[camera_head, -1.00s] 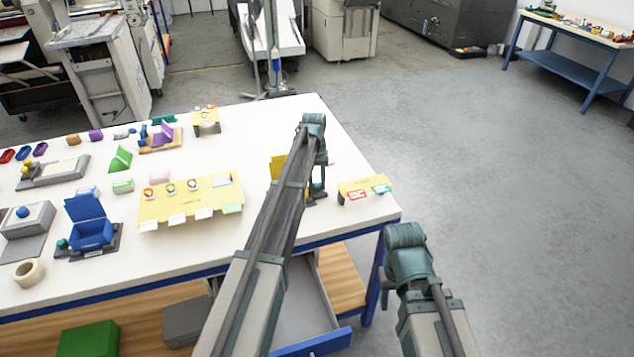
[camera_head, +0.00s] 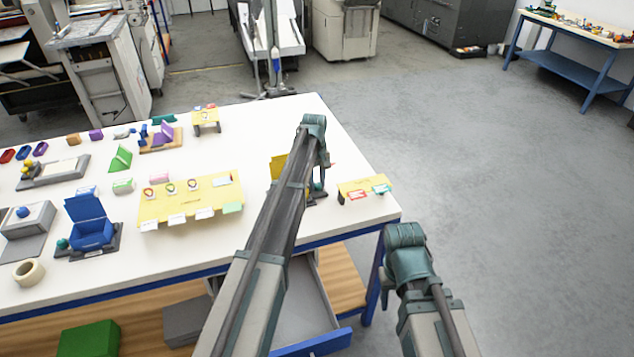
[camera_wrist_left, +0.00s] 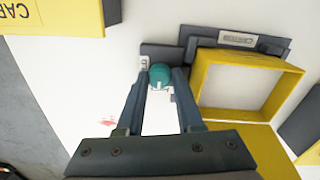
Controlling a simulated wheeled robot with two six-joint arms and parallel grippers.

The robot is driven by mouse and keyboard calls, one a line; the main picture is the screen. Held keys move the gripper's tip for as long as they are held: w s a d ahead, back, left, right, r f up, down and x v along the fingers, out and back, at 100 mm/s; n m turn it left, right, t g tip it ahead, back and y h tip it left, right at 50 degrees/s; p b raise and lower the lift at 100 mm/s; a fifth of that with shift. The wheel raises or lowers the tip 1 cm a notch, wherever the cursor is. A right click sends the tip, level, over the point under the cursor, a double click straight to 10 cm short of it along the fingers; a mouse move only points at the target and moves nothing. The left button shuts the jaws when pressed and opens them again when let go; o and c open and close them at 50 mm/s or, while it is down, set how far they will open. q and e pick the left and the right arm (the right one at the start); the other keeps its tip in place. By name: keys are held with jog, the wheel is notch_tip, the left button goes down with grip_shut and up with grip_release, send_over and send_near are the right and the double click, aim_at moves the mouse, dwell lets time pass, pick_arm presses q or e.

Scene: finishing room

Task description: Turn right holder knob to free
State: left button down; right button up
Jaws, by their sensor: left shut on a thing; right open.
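In the left wrist view a round teal knob (camera_wrist_left: 160,75) sits on a dark mount with a small white label. My left gripper (camera_wrist_left: 161,83) is shut on this knob, with one finger on each side. Right of it stands a holder with a yellow square frame (camera_wrist_left: 290,92) and a dark labelled back strip (camera_wrist_left: 236,40). In the head view my left arm covers most of this holder; part of its yellow panel (camera_head: 278,168) shows beside the arm. The knob's setting cannot be read.
A yellow stand with red and teal labels (camera_head: 364,188) is right of the holder. A larger yellow board with cards (camera_head: 190,208) and a blue open box (camera_head: 92,232) lie to the left. Below the table's front edge a drawer (camera_head: 318,345) is open.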

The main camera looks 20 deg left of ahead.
dwell(0.4)
pick_arm(q)
jog(key=c, duration=0.5)
grip_release()
jog(key=shift+c, duration=0.2)
